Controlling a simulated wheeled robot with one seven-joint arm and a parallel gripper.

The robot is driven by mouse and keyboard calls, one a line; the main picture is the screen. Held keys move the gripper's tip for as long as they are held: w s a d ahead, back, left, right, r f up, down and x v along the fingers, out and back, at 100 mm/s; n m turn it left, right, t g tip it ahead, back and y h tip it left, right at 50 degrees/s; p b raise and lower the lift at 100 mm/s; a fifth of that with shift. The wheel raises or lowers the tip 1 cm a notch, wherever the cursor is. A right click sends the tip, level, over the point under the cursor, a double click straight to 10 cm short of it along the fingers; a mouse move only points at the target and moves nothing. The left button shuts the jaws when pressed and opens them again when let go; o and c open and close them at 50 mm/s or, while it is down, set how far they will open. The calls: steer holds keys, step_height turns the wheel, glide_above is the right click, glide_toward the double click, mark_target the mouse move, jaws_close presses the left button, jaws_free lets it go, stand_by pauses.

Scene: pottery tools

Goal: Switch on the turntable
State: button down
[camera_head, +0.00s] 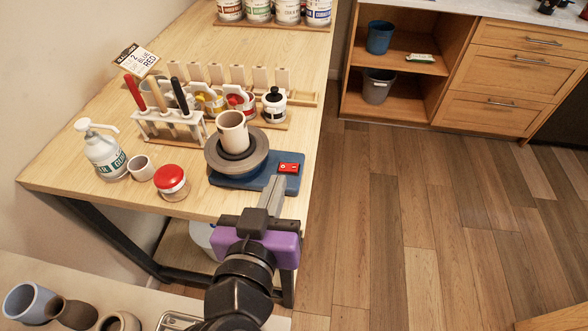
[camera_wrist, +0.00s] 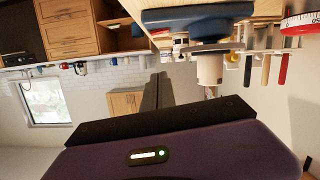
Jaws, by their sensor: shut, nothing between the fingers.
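The turntable has a grey round plate (camera_head: 215,161) on a blue base (camera_head: 232,182), near the table's front right corner. A red switch (camera_head: 289,168) sits on the right end of the base. A beige cup (camera_head: 232,133) stands on the plate. My gripper (camera_head: 276,181) is shut and empty, its fingertips just in front of and below the switch in the head view. I cannot tell whether they touch the base.
Open floor (camera_head: 400,220) lies to the right.

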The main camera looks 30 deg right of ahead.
steer(key=shift+s+d+f, duration=0.1)
stand_by(0.3)
steer(key=p, duration=0.1)
glide_above(292, 179)
steer(key=shift+a+f, duration=0.2)
steer(key=shift+f, duration=0.35)
steer(key=shift+a+f, duration=0.15)
steer(key=shift+f, duration=0.4)
steer(key=f, duration=0.3)
steer(key=shift+d, duration=0.3)
steer(key=shift+d+f+p, duration=0.1)
steer(key=shift+f+p, duration=0.2)
steer(key=shift+f, duration=0.35)
